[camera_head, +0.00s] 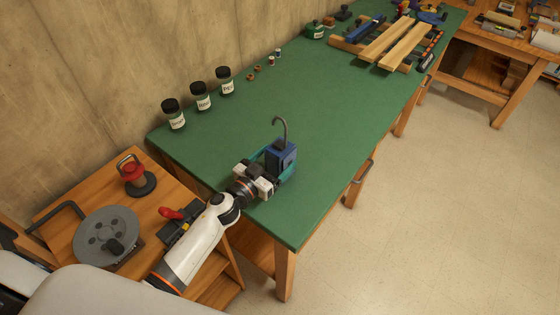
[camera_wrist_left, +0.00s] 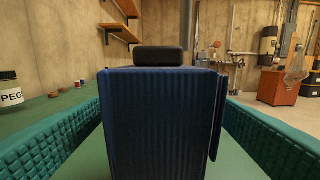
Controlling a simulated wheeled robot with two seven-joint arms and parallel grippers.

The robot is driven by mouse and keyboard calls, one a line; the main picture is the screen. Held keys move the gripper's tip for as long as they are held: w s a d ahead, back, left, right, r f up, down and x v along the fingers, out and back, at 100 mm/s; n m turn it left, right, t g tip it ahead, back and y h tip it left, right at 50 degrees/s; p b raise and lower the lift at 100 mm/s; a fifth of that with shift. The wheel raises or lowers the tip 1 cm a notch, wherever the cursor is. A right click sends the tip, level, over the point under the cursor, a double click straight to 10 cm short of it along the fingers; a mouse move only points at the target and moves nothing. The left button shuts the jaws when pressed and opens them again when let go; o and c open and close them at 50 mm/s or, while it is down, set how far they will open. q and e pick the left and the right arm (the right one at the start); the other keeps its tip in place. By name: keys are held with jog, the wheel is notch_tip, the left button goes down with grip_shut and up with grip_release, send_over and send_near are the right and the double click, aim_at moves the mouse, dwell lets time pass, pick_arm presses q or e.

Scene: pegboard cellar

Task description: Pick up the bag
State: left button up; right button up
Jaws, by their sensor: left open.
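The bag (camera_head: 281,153) is a small dark blue box shape with a grey curved hook-like handle rising from its top. It stands upright on the green tabletop near the table's front edge. In the left wrist view the bag (camera_wrist_left: 160,120) fills the middle, with ribbed fabric and a black piece on top. My left gripper (camera_head: 275,165) is open, with its teal padded fingers on either side of the bag. In the left wrist view green tabletop shows between the bag and both fingers low down. My right gripper is not in view.
Several dark-lidded jars (camera_head: 201,98) stand along the wall side of the green table (camera_head: 330,130). Wooden boards and clamps (camera_head: 395,45) lie at its far end. A wooden cart (camera_head: 70,195) with a grey disc (camera_head: 105,233) is at the left.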

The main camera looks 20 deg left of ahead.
aim_at(285, 124)
pick_arm(q)
jog(key=x, duration=0.4)
jog(key=shift+w, duration=0.25)
jog(key=shift+c, duration=0.5)
jog(key=c, duration=1.1)
notch_tip(285, 124, up, 10)
jog(key=p, duration=0.5)
jog(key=shift+s, duration=0.1)
jog(key=shift+s+d+f, duration=0.15)
jog(key=shift+s, duration=0.2)
jog(key=s+r+n+y, duration=0.1)
jog(key=s+r+y, duration=0.1)
jog(key=s, duration=0.5)
jog(key=s+a+r+n+y, duration=0.1)
jog(key=s+r+y, duration=0.1)
jog(key=s, duration=0.5)
jog(key=s+a+r+n+t+y, duration=0.1)
jog(key=s+r+n+y, duration=0.1)
jog(key=s, duration=0.5)
jog(key=shift+s+a+r, duration=0.25)
jog(key=shift+s+r, duration=0.05)
jog(key=shift+s, duration=0.05)
